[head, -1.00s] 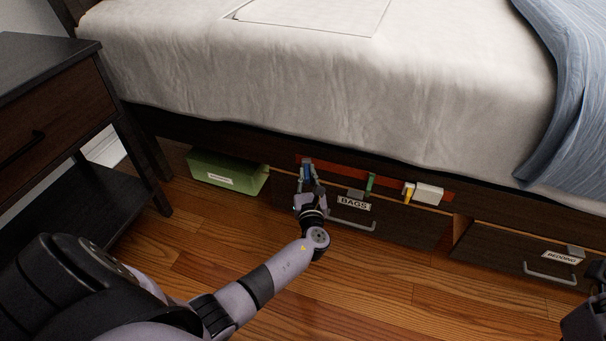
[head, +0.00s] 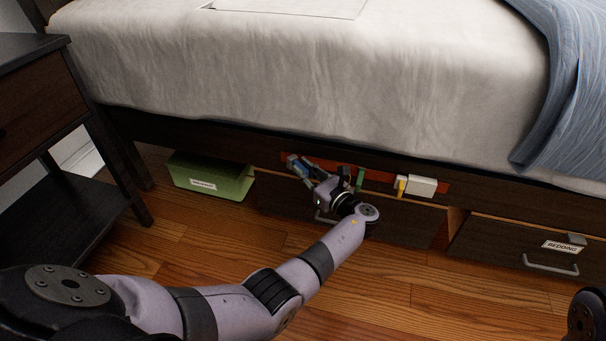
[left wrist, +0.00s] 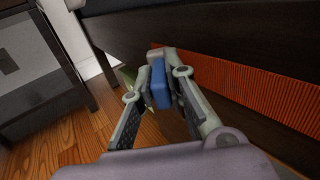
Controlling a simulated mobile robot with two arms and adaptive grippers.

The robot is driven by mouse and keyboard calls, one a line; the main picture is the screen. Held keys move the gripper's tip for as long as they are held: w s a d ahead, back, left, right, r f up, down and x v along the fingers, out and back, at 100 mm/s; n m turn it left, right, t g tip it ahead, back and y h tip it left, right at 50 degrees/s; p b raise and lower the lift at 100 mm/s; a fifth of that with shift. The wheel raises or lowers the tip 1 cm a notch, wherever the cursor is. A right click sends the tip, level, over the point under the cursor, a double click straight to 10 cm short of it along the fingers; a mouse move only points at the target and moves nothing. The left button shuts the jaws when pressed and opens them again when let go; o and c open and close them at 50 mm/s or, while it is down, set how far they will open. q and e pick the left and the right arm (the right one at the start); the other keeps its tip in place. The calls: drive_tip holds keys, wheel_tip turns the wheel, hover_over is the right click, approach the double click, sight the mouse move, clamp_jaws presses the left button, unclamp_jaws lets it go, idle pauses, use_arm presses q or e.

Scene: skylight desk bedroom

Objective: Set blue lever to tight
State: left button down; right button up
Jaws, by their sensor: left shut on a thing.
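The blue lever (head: 299,166) sits at the left end of a red-orange strip (head: 328,160) on the bed's dark side rail. It leans up and to the left. My left gripper (head: 303,173) is shut on it, its wrist angled from lower right. In the left wrist view the blue lever (left wrist: 160,85) shows as a blue block between the two fingertips of my left gripper (left wrist: 163,78). Its base is hidden by the fingers. No tight mark can be read. Part of my right arm shows at the lower right; its gripper is out of view.
Right along the strip are a green lever (head: 360,178), a yellow lever (head: 401,185) and a white block (head: 422,186). Below are a dark drawer (head: 405,222) and a BEDDING drawer (head: 500,246). A green bin (head: 208,180) and a nightstand (head: 40,110) stand left.

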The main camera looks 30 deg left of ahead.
use_arm(q)
drive_tip(key=shift+w, duration=0.1)
drive_tip(key=c, duration=1.6)
unclamp_jaws()
drive_tip(key=v, duration=0.7)
drive_tip(key=shift+d, duration=0.2)
